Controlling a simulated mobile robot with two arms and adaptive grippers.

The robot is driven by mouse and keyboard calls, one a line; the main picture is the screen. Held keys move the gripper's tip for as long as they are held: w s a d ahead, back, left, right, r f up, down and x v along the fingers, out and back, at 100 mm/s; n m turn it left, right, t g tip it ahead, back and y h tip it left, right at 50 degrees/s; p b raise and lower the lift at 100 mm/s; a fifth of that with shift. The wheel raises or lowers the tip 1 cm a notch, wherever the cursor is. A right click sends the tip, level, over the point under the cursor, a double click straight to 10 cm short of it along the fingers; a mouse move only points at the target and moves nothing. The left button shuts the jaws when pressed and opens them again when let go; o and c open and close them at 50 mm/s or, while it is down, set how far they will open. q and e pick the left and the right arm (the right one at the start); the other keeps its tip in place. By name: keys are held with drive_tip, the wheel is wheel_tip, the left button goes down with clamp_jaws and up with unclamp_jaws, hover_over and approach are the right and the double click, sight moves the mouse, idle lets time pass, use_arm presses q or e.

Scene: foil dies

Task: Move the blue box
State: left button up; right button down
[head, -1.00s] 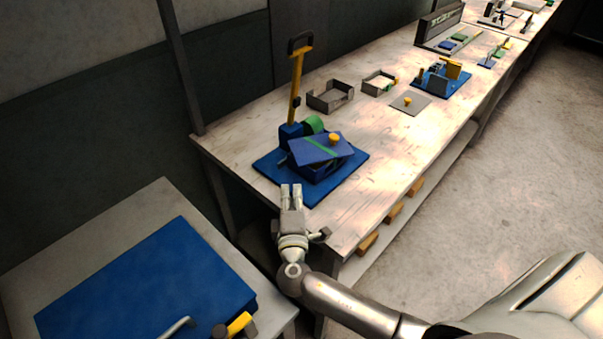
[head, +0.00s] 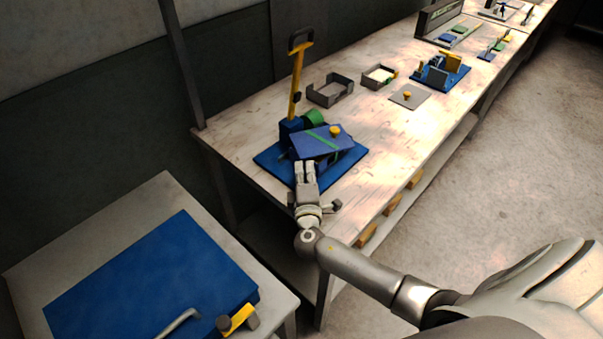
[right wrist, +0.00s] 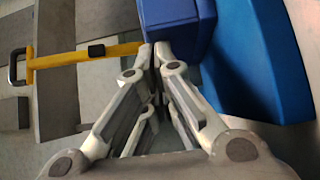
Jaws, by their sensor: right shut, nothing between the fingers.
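The blue box (head: 322,142) stands on a blue base plate (head: 270,155) at the near end of the long bench. Its blue top with a green stripe and a yellow knob (head: 335,131) sits tilted and turned. My right gripper (head: 305,166) is shut and empty at the near side of the box, its fingertips overlapping the base plate in the head view. In the right wrist view its closed fingertips (right wrist: 161,52) are at the edge of a blue block (right wrist: 180,20); contact cannot be told. My left gripper is out of view.
A yellow lever with a dark handle (head: 300,42) rises behind the box, near a green cylinder (head: 313,116). Grey trays (head: 330,90) and a plate with a knob (head: 409,96) lie farther along. A side table (head: 40,255) holds a blue slab (head: 150,285).

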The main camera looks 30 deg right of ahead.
sight(351, 139)
drive_tip(key=w+d+b, duration=0.1)
drive_tip(key=d, duration=0.2)
drive_tip(key=w+d+b, duration=0.1)
drive_tip(key=d+b, duration=0.1)
drive_tip(key=d, duration=0.1)
drive_tip(key=w+d+b, duration=0.1)
drive_tip(key=d, duration=0.2)
drive_tip(key=shift+w+f, duration=0.1)
drive_tip(key=shift+f, duration=0.2)
drive_tip(key=w+d+b, duration=0.1)
drive_tip(key=d+b, duration=0.1)
drive_tip(key=d, duration=0.1)
drive_tip(key=w+d+b, duration=0.1)
drive_tip(key=d+b, duration=0.1)
drive_tip(key=d, duration=0.2)
drive_tip(key=w+d+b, duration=0.1)
drive_tip(key=w+d, duration=0.1)
drive_tip(key=d, duration=0.1)
drive_tip(key=shift+d+b, duration=0.25)
drive_tip(key=shift+b, duration=0.15)
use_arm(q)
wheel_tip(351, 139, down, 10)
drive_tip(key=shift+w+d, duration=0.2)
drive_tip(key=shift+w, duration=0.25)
use_arm(e)
drive_tip(key=shift+w+d+r, duration=0.1)
drive_tip(key=shift+d+r, duration=0.15)
drive_tip(key=shift+d, duration=0.05)
drive_tip(key=shift+a+r, duration=0.1)
